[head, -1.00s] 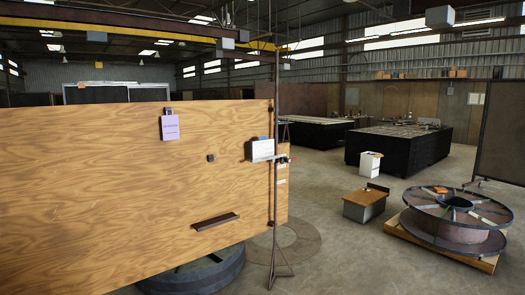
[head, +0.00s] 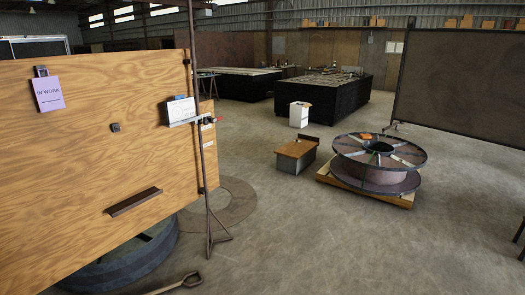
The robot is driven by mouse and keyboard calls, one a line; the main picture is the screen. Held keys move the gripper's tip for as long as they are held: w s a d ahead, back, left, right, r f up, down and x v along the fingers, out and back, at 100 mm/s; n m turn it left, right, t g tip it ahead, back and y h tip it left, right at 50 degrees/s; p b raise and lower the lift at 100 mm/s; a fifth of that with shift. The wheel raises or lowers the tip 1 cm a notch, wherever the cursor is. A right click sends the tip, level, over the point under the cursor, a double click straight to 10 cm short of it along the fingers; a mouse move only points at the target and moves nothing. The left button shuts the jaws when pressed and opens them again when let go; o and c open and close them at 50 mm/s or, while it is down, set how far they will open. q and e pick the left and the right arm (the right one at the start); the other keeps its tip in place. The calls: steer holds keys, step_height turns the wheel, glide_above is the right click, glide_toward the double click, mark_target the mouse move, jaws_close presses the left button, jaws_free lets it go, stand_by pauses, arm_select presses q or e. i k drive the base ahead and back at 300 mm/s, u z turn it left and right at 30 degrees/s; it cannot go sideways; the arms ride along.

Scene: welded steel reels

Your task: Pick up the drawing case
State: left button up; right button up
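I cannot tell for certain which thing is the drawing case. A small pale grey box with a blue item at its top (head: 181,111) is held at the right edge of the plywood panel, beside a thin upright stand (head: 205,170). A purple "IN WORK" card (head: 48,93) hangs from a dark clip on the panel's upper left. Neither of my grippers is in view.
The large plywood panel (head: 80,155) blocks the left, with a dark round base under it. A steel reel (head: 380,160) on a wooden pallet and a wood-topped box (head: 296,154) stand on the right. Dark workbenches (head: 322,98) stand behind. The middle floor is open.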

mark_target(182, 108)
steer(key=z, duration=0.25)
steer(key=i, duration=2)
steer(key=u, duration=0.5)
steer(key=i, duration=1.05)
steer(key=u, duration=0.75)
